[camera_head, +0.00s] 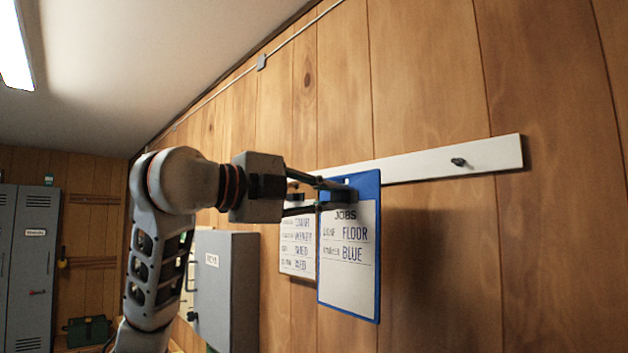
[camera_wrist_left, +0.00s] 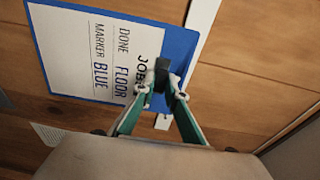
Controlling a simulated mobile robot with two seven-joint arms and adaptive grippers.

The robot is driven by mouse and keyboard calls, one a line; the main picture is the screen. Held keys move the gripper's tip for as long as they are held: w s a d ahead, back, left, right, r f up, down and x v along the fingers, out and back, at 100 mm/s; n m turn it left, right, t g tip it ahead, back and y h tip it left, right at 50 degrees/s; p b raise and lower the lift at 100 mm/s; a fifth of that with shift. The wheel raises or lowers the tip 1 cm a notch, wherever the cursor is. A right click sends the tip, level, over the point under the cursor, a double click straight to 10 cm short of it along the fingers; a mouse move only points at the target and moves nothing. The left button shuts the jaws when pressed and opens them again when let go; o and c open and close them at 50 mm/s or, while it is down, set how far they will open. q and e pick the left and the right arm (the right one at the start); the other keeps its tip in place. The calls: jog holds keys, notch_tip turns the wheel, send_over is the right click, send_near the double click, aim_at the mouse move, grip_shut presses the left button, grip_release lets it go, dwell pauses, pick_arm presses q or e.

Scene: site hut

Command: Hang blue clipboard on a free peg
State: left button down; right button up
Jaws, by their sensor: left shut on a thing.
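The blue clipboard (camera_head: 349,270) carries a white sheet headed JOBS, with the words FLOOR and BLUE. My left gripper (camera_head: 337,193) is shut on its top edge and holds it upright, in front of the left part of the white peg rail (camera_head: 430,165). In the left wrist view the fingertips (camera_wrist_left: 165,85) pinch the clipboard (camera_wrist_left: 180,45) at its clip end. A bare dark peg (camera_head: 458,161) sticks out of the rail, right of the clipboard. I cannot tell whether the clipboard touches the rail or a peg. My right gripper is not in view.
Another sheet-bearing board (camera_head: 297,245) hangs just left of the clipboard, partly covered by it. A grey wall cabinet (camera_head: 228,285) stands out further left, and grey lockers (camera_head: 32,265) are at the far left.

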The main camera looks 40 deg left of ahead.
pick_arm(q)
jog(key=s+a+r+n+y, duration=0.1)
jog(key=a+r+y, duration=0.1)
jog(key=a+r, duration=0.1)
jog(key=shift+t, duration=0.3)
jog(key=shift+w+d+f, duration=0.15)
jog(key=shift+w+f, duration=0.05)
jog(key=shift+w, duration=1.15)
jog(key=shift+w+d+f, duration=0.1)
jog(key=shift+w+f, duration=0.1)
jog(key=shift+w, duration=1.1)
jog(key=shift+w+d+p, duration=0.1)
jog(key=shift+w+p, duration=0.2)
jog(key=shift+w, duration=1.2)
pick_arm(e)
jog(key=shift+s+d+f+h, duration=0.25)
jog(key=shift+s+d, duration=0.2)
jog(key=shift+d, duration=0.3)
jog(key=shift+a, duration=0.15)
pick_arm(q)
jog(key=shift+s+f, duration=0.15)
jog(key=shift+f, duration=0.05)
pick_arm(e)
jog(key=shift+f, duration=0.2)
pick_arm(q)
jog(key=c, duration=2)
grip_release()
